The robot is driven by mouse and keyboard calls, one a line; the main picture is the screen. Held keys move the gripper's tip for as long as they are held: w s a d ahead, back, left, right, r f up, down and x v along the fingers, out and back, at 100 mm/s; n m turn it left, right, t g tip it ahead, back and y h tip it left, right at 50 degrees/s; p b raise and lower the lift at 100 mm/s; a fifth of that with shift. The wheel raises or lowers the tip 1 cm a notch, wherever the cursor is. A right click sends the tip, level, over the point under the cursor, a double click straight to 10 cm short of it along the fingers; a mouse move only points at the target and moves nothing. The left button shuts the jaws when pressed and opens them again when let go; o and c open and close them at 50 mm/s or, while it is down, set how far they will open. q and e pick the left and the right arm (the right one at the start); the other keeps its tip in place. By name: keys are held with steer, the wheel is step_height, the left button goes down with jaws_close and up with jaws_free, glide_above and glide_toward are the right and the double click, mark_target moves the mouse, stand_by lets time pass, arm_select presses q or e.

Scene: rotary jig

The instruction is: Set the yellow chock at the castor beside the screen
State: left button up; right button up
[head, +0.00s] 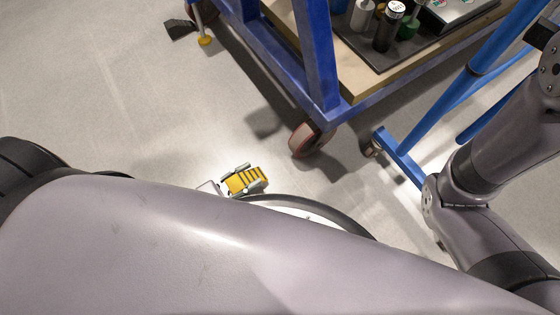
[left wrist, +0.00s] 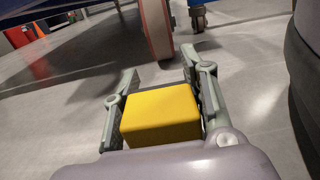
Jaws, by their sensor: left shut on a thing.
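The yellow chock (head: 249,180), with dark stripes on one face, is between the fingers of my left gripper (head: 242,178), low over the floor. The left wrist view shows its plain yellow face (left wrist: 160,115) with a finger on each side; whether it touches the floor I cannot tell. A red-rimmed castor (head: 306,140) under the blue trolley is up and right of the chock, apart from it. It also shows ahead of the fingers in the left wrist view (left wrist: 157,28). A blue frame (head: 402,158), possibly the screen's foot, stands right of this castor. My right gripper is out of view.
The blue trolley (head: 318,55) carries a tray with bottles above the castor. A small castor (head: 372,147) sits under the blue frame. A black wedge (head: 180,29) lies near another trolley wheel. Floor between chock and red-rimmed castor is clear. My right arm is at right.

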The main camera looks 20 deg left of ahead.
arm_select(q)
steer(key=b+x, duration=0.1)
steer(key=x, duration=0.6)
steer(key=shift+b, duration=0.35)
steer(key=b+x, duration=0.2)
steer(key=x, duration=0.2)
steer(key=shift+w+d+f, duration=0.1)
steer(key=shift+w+f, duration=0.05)
steer(key=shift+w, duration=0.05)
steer(key=shift+s+f+b, duration=0.15)
steer(key=shift+f+b, duration=0.45)
steer(key=shift+f, duration=0.1)
steer(key=shift+r, duration=0.1)
steer(key=o, duration=1.4)
steer(key=shift+c, duration=0.2)
